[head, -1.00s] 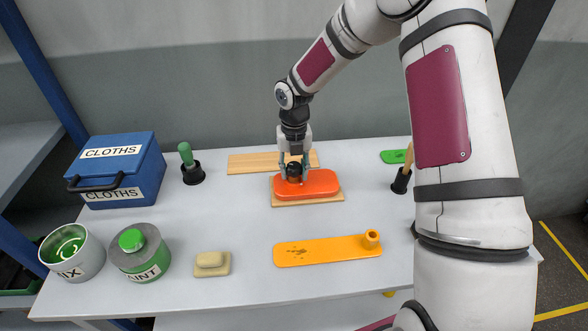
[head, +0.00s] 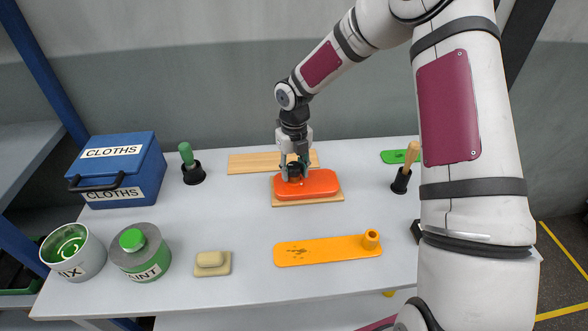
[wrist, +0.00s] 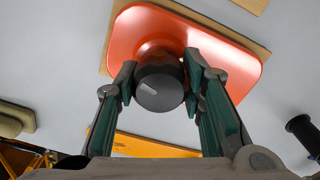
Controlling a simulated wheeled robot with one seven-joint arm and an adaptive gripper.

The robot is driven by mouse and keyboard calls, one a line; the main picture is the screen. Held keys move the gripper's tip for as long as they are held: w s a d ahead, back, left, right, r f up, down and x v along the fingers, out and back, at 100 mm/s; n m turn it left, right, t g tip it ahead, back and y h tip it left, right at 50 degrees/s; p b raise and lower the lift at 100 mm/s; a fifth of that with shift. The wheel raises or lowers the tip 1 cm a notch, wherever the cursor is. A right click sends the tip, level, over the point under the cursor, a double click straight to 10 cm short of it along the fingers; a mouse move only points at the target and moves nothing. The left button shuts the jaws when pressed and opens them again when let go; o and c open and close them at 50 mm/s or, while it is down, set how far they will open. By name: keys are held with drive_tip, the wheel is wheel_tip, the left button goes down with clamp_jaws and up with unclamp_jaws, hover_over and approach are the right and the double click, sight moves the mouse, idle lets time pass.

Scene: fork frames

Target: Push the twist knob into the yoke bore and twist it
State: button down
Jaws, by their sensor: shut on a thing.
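The dark grey twist knob (wrist: 159,88), with a pale mark on its face, sits between the two green-padded fingers of my gripper (wrist: 157,84) in the wrist view. My gripper (head: 294,172) is shut on it, at the left end of the orange-red part (head: 318,184) in the head view. This part, which seems to be the yoke, lies flat on a thin wooden board (head: 335,199); it also shows behind the knob in the wrist view (wrist: 225,55). The bore is hidden by the knob and fingers, so I cannot tell how deep the knob sits.
A yellow-orange plate (head: 325,251) with a raised socket lies in front. A wooden board (head: 250,163) lies behind. A black holder (head: 401,182) with a wooden handle stands right; a green-handled tool (head: 191,168), blue box (head: 135,165), tins and soap (head: 211,261) are left.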

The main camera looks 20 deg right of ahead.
drive_tip(key=shift+s+f+n, duration=0.1)
drive_tip(key=shift+n, duration=0.6)
drive_tip(key=c, duration=1)
unclamp_jaws()
drive_tip(key=shift+n, duration=0.3)
